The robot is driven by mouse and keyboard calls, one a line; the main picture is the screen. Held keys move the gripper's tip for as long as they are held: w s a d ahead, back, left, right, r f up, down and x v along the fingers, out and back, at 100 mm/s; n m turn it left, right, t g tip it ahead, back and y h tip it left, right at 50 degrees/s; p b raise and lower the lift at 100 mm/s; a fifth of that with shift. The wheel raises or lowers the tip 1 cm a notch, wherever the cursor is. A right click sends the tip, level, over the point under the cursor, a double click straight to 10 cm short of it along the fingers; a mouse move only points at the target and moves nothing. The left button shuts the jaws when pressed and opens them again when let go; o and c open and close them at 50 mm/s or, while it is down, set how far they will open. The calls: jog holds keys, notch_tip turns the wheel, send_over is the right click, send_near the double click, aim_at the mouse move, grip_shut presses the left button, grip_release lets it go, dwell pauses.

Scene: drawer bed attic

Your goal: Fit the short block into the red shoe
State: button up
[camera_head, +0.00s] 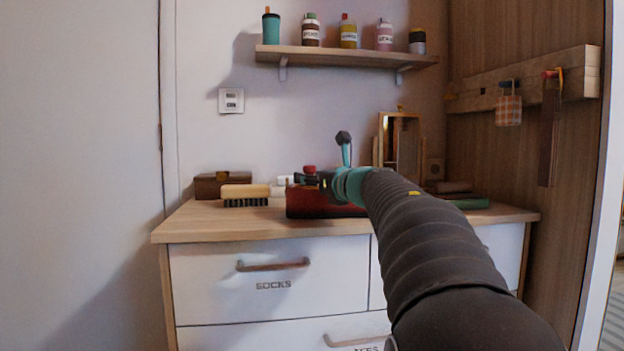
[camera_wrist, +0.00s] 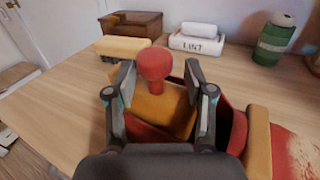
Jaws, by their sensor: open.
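A tan wooden block (camera_wrist: 160,108) with a round red knob (camera_wrist: 154,64) on a stem shows in the wrist view; I take it to be the short block. Red material, seemingly the red shoe (camera_wrist: 237,130), shows around and below it. The block seems to sit at the red opening, but my fingers hide how deep. In the head view, the dark red body (camera_head: 305,204) is on the dresser top, with the knob (camera_head: 309,169) above it. My gripper (camera_wrist: 157,78) is open, its fingers on either side of the knob and stem. It also shows in the head view (camera_head: 312,179).
A tan brush (camera_head: 245,192) and a brown box (camera_head: 222,182) stand left on the dresser top (camera_head: 200,225). A white item marked LINT (camera_wrist: 197,42) and a green bottle (camera_wrist: 273,42) are behind. A mirror (camera_head: 399,140) stands back right. The front-left top is clear.

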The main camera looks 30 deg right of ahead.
jog(key=s+d, duration=0.1)
jog(key=s, duration=1.1)
jog(key=shift+d, duration=0.4)
jog(key=s+a+f+n+g+h+p, duration=0.1)
jog(key=s+a+f+n+g+p, duration=0.3)
jog(key=s+a+f+n, duration=0.6)
jog(key=s+a+f+n+g+h+p, duration=0.1)
jog(key=s+a+f+n+g+p, duration=0.3)
jog(key=n, duration=2)
jog(key=s+a+f+g, duration=0.2)
jog(key=s+a+f, duration=0.1)
jog(key=s+f, duration=0.2)
jog(key=s+a+f+g, duration=0.2)
jog(key=s+a+f, duration=0.2)
jog(key=s+f, duration=0.2)
notch_tip(320, 180, down, 2)
jog(key=shift+s+f+h, duration=0.1)
jog(key=shift+s+h, duration=0.05)
jog(key=shift+h, duration=0.15)
